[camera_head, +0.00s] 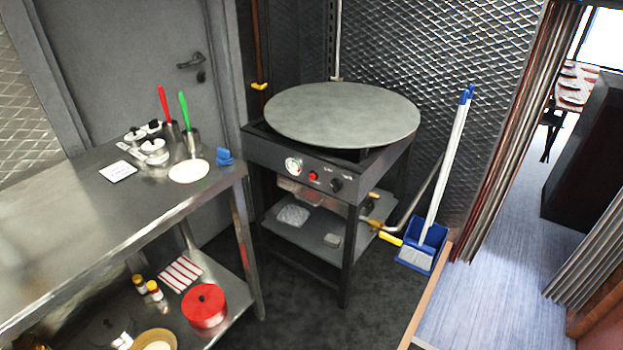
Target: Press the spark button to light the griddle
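The griddle (342,113) is a round grey plate on a dark metal stand in the middle of the view. Its front panel (262,158) carries a white round gauge (293,164), a red button (313,176) and a black knob (336,185). The red button looks like the spark button; the small lettering on the panel is too small to read. No flame shows under the plate. Neither of my grippers is in view.
A steel table (75,222) with jars, utensil cups and a red pot (204,305) on its lower shelf stands at the left. A blue dustpan (421,246) with a brush leans right of the griddle. Dark floor (300,325) lies clear in front.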

